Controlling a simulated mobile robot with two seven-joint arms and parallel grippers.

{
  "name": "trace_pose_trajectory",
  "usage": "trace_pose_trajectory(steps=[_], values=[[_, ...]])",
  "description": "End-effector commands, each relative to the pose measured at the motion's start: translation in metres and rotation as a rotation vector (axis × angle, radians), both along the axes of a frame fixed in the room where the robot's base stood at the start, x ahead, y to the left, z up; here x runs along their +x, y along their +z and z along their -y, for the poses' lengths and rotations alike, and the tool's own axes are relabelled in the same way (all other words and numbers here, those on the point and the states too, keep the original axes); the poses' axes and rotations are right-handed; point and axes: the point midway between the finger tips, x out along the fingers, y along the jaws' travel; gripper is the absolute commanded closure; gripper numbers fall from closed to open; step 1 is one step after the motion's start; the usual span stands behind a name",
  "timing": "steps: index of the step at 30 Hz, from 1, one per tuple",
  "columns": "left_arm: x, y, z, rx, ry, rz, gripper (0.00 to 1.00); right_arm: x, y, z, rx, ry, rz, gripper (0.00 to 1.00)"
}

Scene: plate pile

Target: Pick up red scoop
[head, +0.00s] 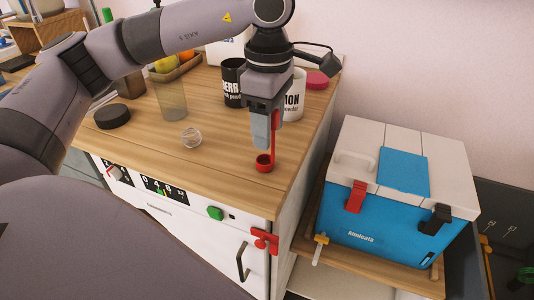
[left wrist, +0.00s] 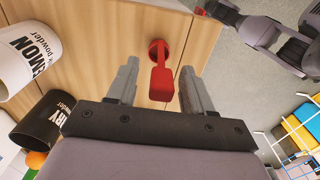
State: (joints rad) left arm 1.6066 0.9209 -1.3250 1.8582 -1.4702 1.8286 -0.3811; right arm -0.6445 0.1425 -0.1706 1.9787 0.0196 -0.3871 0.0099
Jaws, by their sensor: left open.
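The red scoop (head: 265,163) stands on the wooden counter near its right front edge, with its small cup down and its long handle pointing up. My left gripper (head: 263,142) is over the scoop, pointing down, and its fingers hide part of the handle. In the left wrist view the scoop (left wrist: 161,78) lies between the two finger tips of my left gripper (left wrist: 158,78). The fingers are apart, with a gap on both sides of the handle.
A black mug (head: 232,82) and a white mug (head: 294,95) stand behind the gripper. A blue and white cooler (head: 375,235) stands right of the counter.

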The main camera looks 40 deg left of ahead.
Motion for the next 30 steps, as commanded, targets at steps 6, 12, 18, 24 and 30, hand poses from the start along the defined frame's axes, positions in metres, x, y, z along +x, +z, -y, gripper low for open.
trace_pose_trajectory(steps=[6, 12, 18, 24, 30], values=[[0.0002, -0.0172, 0.0010, -0.002, -0.001, 0.000, 0.49, 0.0002, 0.0001, 0.0011, 0.001, -0.007, 0.001, 0.57], [0.0003, -0.0172, 0.0009, -0.002, 0.000, 0.000, 0.55, 0.0002, -0.0002, 0.0022, -0.001, -0.008, 0.001, 0.57], [0.0003, -0.0170, 0.0010, -0.002, 0.000, 0.000, 1.00, 0.0000, -0.0006, 0.0026, -0.002, -0.007, 0.000, 0.57], [0.0004, -0.0166, 0.0010, -0.002, 0.000, 0.001, 1.00, -0.0003, -0.0011, 0.0031, -0.005, -0.004, -0.001, 0.57], [0.0009, -0.0089, 0.0011, -0.002, 0.001, 0.003, 1.00, -0.0005, -0.0009, 0.0030, -0.005, -0.004, -0.001, 0.57]])
